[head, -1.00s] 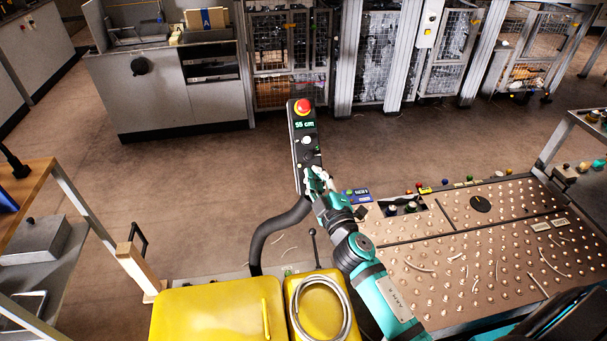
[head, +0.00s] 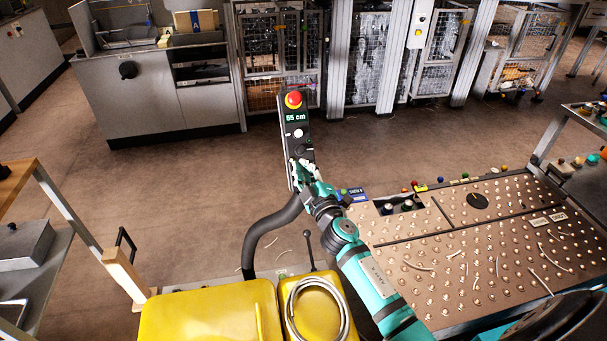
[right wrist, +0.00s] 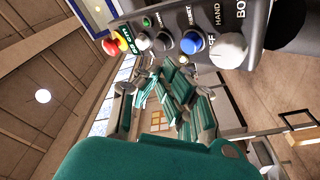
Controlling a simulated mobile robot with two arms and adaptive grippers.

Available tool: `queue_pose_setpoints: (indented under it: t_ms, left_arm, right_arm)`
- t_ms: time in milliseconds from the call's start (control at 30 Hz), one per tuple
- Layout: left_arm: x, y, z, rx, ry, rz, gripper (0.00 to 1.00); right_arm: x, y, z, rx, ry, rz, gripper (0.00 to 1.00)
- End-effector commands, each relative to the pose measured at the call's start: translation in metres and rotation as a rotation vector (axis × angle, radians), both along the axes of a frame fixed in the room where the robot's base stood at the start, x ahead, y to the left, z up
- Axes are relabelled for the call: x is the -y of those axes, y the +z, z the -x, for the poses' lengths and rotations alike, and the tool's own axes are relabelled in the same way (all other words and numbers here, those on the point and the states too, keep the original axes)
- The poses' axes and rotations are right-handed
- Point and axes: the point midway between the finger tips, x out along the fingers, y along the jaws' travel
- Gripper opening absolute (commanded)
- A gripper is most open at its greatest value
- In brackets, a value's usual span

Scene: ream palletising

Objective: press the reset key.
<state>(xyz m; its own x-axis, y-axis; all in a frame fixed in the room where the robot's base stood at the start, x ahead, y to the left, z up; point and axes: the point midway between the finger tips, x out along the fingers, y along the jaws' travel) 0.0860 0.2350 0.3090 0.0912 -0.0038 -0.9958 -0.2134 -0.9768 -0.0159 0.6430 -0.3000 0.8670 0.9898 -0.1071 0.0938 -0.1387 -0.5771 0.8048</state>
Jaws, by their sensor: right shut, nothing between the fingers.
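A dark upright control panel (head: 307,150) stands ahead, with a red mushroom button and a display reading 55 cm. In the right wrist view its keys show close up, including a blue key (right wrist: 190,42); a label near it seems to read RESET. A black knob (right wrist: 162,40) and a white knob (right wrist: 230,48) flank the blue key. My right gripper (head: 300,168) is shut and empty, at the panel's lower part, below the white button in the head view. It hides the keys there. I cannot tell whether it touches one. My left gripper is not in view.
Yellow cases (head: 210,312) with a coiled cable stand in front. A black hose (head: 262,235) curves down from the panel. A studded table (head: 480,240) lies right of my arm. Open floor (head: 180,190) lies left of the panel; a grey cabinet (head: 155,95) stands behind.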

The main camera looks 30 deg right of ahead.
Motion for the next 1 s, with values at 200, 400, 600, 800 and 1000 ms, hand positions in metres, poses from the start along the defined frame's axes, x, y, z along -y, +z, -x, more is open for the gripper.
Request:
queue_pose_setpoints:
  t_ms: [200, 400, 600, 800, 1000]
  left_arm:
    - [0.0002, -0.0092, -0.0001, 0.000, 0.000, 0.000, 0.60]
    - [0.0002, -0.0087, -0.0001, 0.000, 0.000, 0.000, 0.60]
    - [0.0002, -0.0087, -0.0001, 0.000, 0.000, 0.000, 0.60]
    - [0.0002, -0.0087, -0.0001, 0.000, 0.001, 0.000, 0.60]
    - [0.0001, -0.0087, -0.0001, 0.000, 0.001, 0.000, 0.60]
  right_arm:
    - [0.0025, -0.0071, -0.0085, 0.001, -0.001, 0.000, 0.00]
    - [0.0025, -0.0069, -0.0090, 0.000, 0.000, 0.000, 0.00]
    - [0.0026, -0.0070, -0.0089, 0.000, 0.000, 0.000, 0.00]
    - [0.0026, -0.0072, -0.0088, -0.001, -0.001, 0.000, 0.00]
    - [0.0024, -0.0072, -0.0087, -0.001, -0.001, 0.000, 0.00]
